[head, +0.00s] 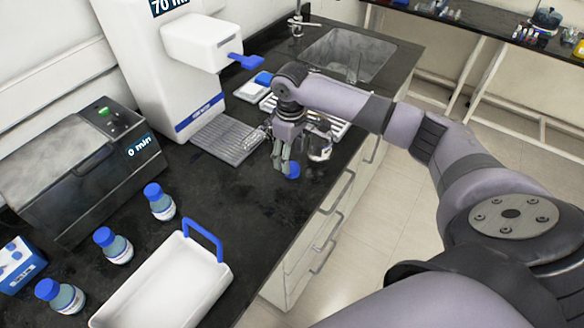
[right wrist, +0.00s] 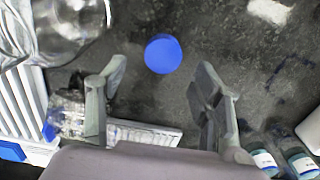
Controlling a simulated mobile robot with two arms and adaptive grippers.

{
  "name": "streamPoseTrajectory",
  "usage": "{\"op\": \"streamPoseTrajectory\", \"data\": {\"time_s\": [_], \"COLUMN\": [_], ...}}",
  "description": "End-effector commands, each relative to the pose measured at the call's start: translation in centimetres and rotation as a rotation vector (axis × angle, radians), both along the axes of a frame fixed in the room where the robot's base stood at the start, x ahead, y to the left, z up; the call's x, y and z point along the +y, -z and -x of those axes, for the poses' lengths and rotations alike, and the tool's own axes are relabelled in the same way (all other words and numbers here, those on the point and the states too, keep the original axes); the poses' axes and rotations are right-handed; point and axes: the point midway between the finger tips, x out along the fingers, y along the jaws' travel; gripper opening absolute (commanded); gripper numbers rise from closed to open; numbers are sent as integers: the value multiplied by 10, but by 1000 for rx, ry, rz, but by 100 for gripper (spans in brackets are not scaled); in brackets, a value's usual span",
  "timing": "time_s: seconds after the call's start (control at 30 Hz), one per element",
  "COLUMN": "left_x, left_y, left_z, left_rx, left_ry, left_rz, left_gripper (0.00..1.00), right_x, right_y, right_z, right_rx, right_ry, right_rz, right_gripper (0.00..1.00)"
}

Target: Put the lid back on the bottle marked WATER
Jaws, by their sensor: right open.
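A blue lid (head: 291,170) lies on the dark counter below my right gripper (head: 283,165). In the right wrist view the lid (right wrist: 163,53) shows between and just beyond the fingertips of the gripper (right wrist: 162,80), which is open and empty; neither finger touches the lid there. A clear glass bottle (head: 320,143) stands just right of the gripper, partly hidden by it. In the right wrist view this glass (right wrist: 72,28) fills the upper left, cut off by the frame. I cannot read any WATER marking. My left gripper is not in view.
Several blue-capped bottles (head: 159,203) stand at the left, near a white tray (head: 225,277) with a blue handle. A drain grate (head: 226,138) and a white rack (head: 340,124) lie close to the gripper. The counter's front edge is near the lid.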

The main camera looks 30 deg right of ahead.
Motion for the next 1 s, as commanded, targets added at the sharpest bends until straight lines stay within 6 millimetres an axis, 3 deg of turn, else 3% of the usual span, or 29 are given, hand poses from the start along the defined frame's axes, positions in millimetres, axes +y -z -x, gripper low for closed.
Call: {"op": "streamPoseTrajectory", "data": {"time_s": [0.1,0.3,0.67,1.0], "left_x": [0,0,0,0], "left_y": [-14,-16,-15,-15], "left_z": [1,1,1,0], "left_rx": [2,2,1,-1], "left_ry": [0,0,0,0], "left_rz": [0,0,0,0], "left_gripper": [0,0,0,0], "right_x": [2,2,2,1], "right_y": [16,39,41,41], "right_z": [4,3,3,3], "right_rx": [6,2,1,1], "right_ry": [0,0,-1,0], "right_rz": [0,1,0,1], "right_gripper": [60,60,60,37]}}
